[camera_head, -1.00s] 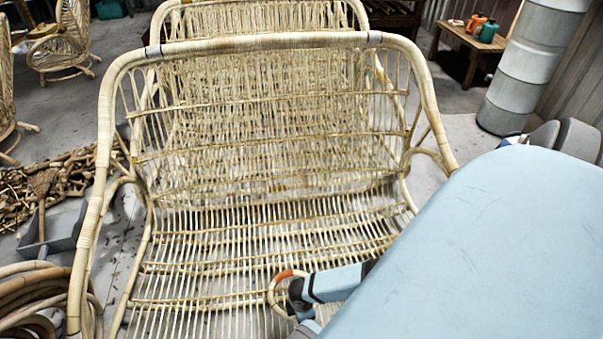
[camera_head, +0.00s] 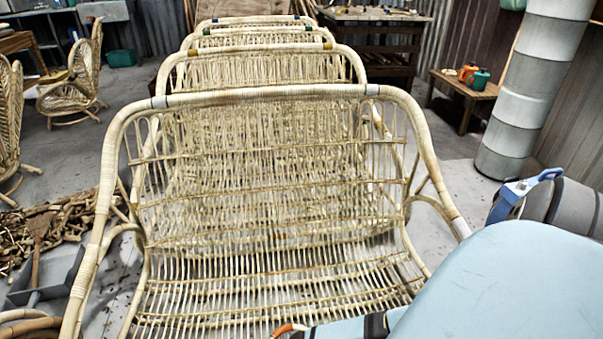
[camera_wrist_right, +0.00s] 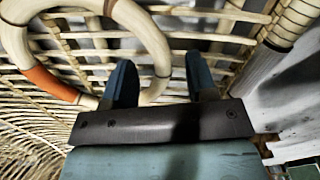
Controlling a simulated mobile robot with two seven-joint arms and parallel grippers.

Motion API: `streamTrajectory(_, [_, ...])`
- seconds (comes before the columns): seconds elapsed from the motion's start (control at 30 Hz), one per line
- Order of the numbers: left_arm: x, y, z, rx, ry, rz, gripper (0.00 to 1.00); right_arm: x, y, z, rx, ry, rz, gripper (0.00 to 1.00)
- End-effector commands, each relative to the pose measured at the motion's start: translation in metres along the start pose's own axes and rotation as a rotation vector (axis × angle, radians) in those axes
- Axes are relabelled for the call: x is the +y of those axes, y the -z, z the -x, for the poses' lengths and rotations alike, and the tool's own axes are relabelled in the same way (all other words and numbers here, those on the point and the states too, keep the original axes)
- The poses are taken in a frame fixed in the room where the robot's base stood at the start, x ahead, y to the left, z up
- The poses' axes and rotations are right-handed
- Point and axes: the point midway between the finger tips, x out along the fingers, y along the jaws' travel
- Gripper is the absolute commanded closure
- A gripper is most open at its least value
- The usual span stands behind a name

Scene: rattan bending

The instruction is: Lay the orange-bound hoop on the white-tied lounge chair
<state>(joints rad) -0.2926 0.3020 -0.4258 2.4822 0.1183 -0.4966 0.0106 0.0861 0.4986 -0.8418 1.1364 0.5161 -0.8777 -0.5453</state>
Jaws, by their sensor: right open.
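The white-tied lounge chair (camera_head: 270,95) stands close in front of me, with pale bands at both top corners of its back. The orange-bound hoop (camera_head: 288,328) shows only in part at the bottom edge of the head view, over the chair's slatted seat. In the right wrist view the hoop (camera_wrist_right: 40,84) is large, its orange binding at left. My right gripper (camera_wrist_right: 160,82) is open, and the hoop's rim passes between its two fingers. I cannot tell whether the rim touches a finger or rests fully on the seat. My left gripper is not in view.
More rattan chairs (camera_head: 262,52) stand in a row behind, with yellow, green and other coloured ties. A low wooden table (camera_head: 465,92) with small containers and a grey column (camera_head: 520,85) are at back right. Cane scraps (camera_head: 40,232) lie at left.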

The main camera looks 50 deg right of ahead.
Motion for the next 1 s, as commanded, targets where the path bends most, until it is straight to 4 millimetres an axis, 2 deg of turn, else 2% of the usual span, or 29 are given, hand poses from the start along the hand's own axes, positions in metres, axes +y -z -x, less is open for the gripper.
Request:
streamTrajectory(0.03, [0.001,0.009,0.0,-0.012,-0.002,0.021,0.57,0.0,-0.001,0.016,0.0,-0.001,0.001,0.48])
streamTrajectory(0.2, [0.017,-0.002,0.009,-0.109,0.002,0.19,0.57,0.001,0.0,0.056,0.001,-0.002,0.0,0.48])
streamTrajectory(0.43, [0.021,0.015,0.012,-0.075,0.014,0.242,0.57,0.0,-0.001,0.095,0.0,-0.001,-0.001,0.48])
streamTrajectory(0.63, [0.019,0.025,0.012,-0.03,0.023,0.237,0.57,0.0,0.0,0.108,0.0,0.0,0.0,0.48])
streamTrajectory(1.0, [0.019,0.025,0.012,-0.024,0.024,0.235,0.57,0.0,0.0,0.108,0.0,0.0,-0.001,0.48])
